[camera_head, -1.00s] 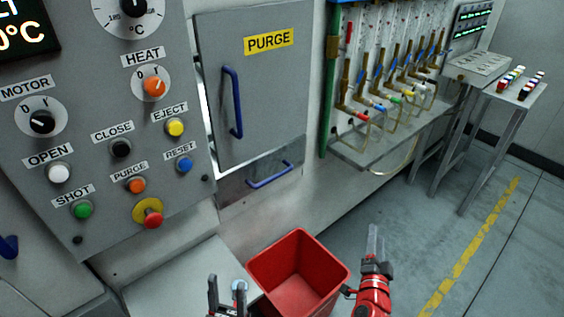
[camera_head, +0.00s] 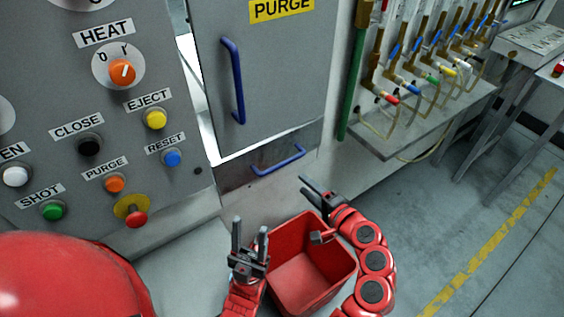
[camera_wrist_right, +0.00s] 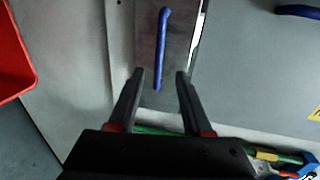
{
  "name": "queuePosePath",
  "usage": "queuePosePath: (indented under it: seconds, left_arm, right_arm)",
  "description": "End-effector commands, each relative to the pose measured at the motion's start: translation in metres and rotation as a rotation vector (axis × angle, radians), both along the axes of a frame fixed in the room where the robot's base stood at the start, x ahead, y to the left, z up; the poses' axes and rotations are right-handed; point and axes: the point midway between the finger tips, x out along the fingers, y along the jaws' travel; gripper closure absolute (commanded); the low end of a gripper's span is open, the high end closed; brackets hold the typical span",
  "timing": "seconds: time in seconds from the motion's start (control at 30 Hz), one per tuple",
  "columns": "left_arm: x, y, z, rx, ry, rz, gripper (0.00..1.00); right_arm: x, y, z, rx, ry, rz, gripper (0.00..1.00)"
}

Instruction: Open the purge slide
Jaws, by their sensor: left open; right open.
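The purge slide (camera_head: 236,176) is a low grey metal panel with a horizontal blue handle (camera_head: 278,161), under the large door labelled PURGE (camera_head: 281,9). In the right wrist view the slide (camera_wrist_right: 180,32) and its handle (camera_wrist_right: 162,45) are straight ahead. My right gripper (camera_head: 306,183) is open and empty, just below and right of the handle. In the right wrist view, the handle's near end lies between the open fingertips (camera_wrist_right: 160,75) in the picture; contact cannot be told. My left gripper (camera_head: 249,222) is open and empty, pointing up at the red bin's left side.
A red bin (camera_head: 324,291) stands below the slide, between my arms. The control panel (camera_head: 45,130) with knobs and buttons is at left. A green post (camera_head: 354,80) and a shelf (camera_head: 452,110) with hoses stand at right. Open floor lies at lower right.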

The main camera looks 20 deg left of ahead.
Motion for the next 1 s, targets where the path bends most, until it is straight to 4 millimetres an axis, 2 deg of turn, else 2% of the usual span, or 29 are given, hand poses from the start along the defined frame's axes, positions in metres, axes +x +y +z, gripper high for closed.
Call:
queuePosePath:
  seconds: [0.1,0.6,0.8,1.0]
  left_arm:
    - [0.000,0.000,0.004,0.000,0.000,0.000,0.50]
    - [0.000,0.000,0.011,0.000,0.000,0.000,0.50]
    - [0.000,0.000,0.011,0.000,0.000,0.000,0.50]
    - [0.000,0.000,0.011,0.000,0.000,0.000,0.50]
  right_arm:
    - [0.013,0.018,-0.003,0.000,0.001,0.004,0.50]
    - [0.061,0.078,-0.020,-0.003,0.001,-0.001,0.50]
    - [0.073,0.093,-0.025,-0.001,0.000,0.000,0.50]
    - [0.078,0.098,-0.026,-0.001,-0.002,-0.006,0.50]
